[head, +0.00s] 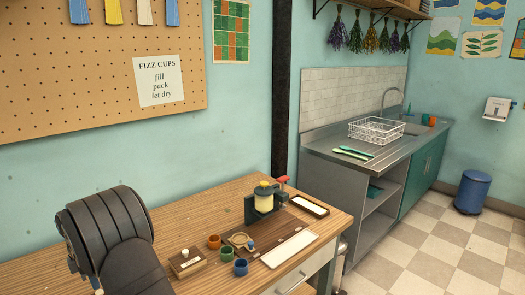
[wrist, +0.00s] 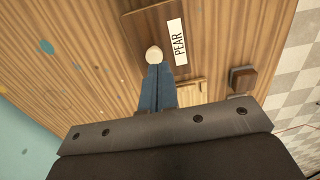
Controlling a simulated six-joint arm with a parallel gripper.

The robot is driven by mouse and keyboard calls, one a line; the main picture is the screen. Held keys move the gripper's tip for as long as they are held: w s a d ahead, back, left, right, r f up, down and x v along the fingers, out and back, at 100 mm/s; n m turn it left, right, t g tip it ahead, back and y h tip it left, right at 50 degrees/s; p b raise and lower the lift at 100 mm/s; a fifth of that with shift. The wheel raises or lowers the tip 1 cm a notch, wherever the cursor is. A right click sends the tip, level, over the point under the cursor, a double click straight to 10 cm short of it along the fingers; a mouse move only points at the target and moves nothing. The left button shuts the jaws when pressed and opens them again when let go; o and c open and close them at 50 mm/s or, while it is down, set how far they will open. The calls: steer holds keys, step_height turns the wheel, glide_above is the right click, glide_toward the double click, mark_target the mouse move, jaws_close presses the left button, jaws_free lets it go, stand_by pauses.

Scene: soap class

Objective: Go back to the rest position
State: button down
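My gripper (wrist: 157,68) shows in the wrist view as two blue fingers lying together, shut, with nothing seen between them. In the head view my dark arm fills the lower left and my fingers are hidden.
A wall with a pegboard (head: 60,75) rises behind. The table's back left is clear.

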steer(key=shift+r, duration=0.65)
stand_by(1.0)
